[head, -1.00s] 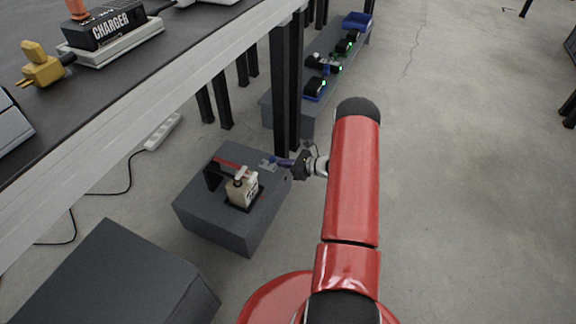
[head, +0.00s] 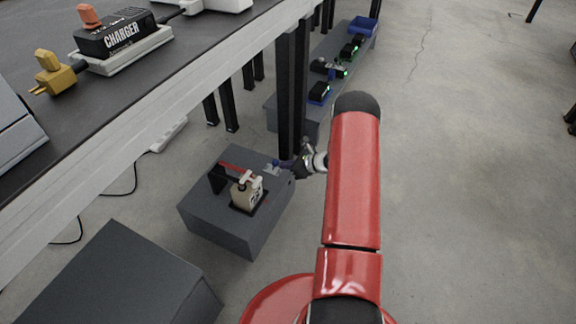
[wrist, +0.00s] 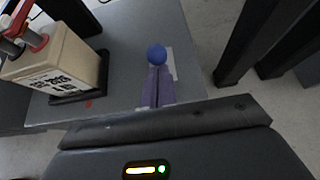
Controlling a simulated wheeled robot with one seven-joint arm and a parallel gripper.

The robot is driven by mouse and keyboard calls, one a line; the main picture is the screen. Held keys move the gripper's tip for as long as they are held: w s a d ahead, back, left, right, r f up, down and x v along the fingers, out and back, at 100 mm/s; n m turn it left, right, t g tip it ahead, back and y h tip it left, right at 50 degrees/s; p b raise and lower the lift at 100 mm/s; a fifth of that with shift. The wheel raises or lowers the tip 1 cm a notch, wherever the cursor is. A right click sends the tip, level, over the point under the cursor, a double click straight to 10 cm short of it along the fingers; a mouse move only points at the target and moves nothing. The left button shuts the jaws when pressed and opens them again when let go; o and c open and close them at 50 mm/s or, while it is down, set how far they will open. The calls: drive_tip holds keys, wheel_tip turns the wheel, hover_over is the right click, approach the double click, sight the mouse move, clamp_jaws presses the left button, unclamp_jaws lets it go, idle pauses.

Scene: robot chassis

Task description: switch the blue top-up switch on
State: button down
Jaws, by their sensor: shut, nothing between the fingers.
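The blue top-up switch shows in the wrist view as a round blue knob (wrist: 156,54) over a pale plate on a grey box (wrist: 115,22). In the head view the switch (head: 276,162) is a small blue spot on the box top, near its right edge. My gripper (wrist: 157,72) is shut and empty, its purple-grey fingers pointing at the knob. The fingertips overlap the knob's lower edge in the wrist view; I cannot tell whether they touch it. The knob hides the lever's lower part. In the head view my gripper (head: 287,164) reaches in from the right.
A cream battery (head: 246,193) with a red lead stands on the box left of the switch. A dark table leg (head: 292,95) rises just behind. A workbench with a charger (head: 122,38) is upper left. Open floor lies right.

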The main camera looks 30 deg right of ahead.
sight(277, 161)
drive_tip(key=shift+w+a+r+g+h+p, duration=0.3)
drive_tip(key=shift+w+r+g+h+p, duration=0.05)
drive_tip(key=shift+r+g+p, duration=0.15)
drive_tip(key=shift+w+a+r+g+h+p, duration=0.25)
drive_tip(key=shift+w+r+g+h+p, duration=0.1)
drive_tip(key=shift+r+g+p, duration=0.1)
drive_tip(key=shift+w+a+r+g+h, duration=0.1)
drive_tip(key=shift+w+a+g+h, duration=0.2)
drive_tip(key=shift+g+h, duration=0.25)
drive_tip(key=shift+r+p, duration=0.6)
drive_tip(key=shift+r, duration=0.15)
drive_tip(key=shift+d, duration=0.1)
